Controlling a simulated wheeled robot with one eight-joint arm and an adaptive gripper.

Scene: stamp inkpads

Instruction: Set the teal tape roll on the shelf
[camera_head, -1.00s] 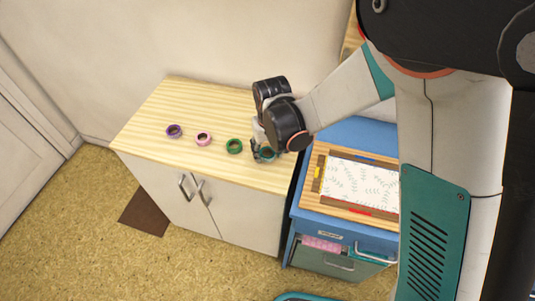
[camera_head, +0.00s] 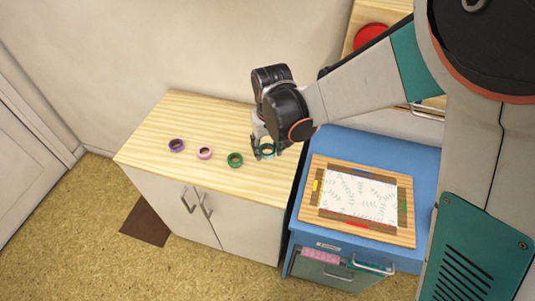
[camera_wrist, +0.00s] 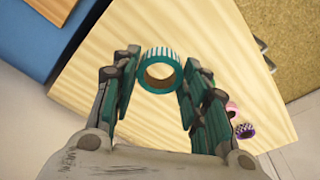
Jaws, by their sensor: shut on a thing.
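The teal tape roll (camera_head: 267,150) with a white-striped side is held between the fingers of my gripper (camera_head: 264,147), seemingly a little above the light wooden cabinet top (camera_head: 190,110). In the wrist view, the roll (camera_wrist: 160,72) sits between the two fingertips of my gripper (camera_wrist: 158,80), its round hole facing the camera. A light wooden surface (camera_head: 362,14), partly hidden by my arm, shows at the top right; I cannot tell whether it is the shelf.
Green (camera_head: 235,159), pink (camera_head: 205,153) and purple (camera_head: 176,145) rolls lie in a row left of my gripper. A blue cabinet (camera_head: 300,222) at right carries a wood-framed patterned sheet (camera_head: 358,195). A red round thing (camera_head: 371,37) is on the surface at top right.

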